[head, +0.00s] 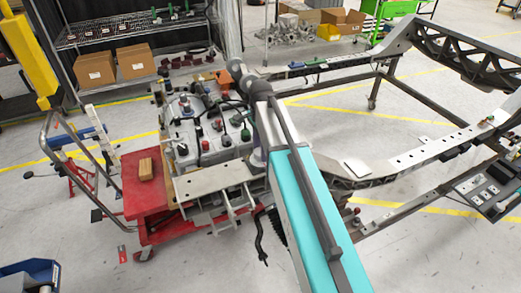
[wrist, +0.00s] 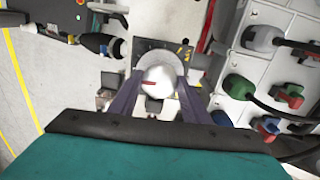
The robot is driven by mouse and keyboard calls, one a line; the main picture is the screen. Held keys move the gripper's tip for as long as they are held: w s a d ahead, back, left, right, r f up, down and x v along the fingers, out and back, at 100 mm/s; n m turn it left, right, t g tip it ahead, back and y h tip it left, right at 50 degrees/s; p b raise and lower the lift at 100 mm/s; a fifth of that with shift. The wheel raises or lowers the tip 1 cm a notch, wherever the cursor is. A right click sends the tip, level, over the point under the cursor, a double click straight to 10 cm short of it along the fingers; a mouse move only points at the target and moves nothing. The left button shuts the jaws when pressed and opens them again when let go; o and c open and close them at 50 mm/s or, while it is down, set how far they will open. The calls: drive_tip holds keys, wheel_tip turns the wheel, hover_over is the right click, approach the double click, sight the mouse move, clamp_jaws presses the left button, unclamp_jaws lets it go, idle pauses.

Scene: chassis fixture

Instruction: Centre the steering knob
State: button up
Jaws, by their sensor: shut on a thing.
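The steering knob (wrist: 158,81) is a round silver-white cap in the middle of the wrist view. A short red line on it lies nearly level, from its middle towards the left. My gripper (wrist: 159,85) has its two dark purple fingers on either side of the knob, shut on it. Behind the knob is a grey rounded plate on a dark panel (wrist: 148,46) with small yellow marks. In the head view my teal arm reaches up to the equipment, and I cannot make out the knob or the fingertips there.
Pale boxes with red and green connectors (wrist: 238,87) and dark cables stand close on the right in the wrist view. A black cylindrical fitting (wrist: 100,44) is at left. In the head view, a red cart (head: 150,192) and a metal chassis frame (head: 400,163) flank the equipment.

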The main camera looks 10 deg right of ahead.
idle(0.4)
drive_tip(key=o, duration=1)
drive_tip(key=shift+o, duration=0.2)
drive_tip(key=shift+r, duration=0.2)
wheel_tip(320, 180, up, 14)
drive_tip(key=b, duration=0.3)
drive_tip(key=shift+f, duration=0.25)
drive_tip(key=shift+f, duration=0.1)
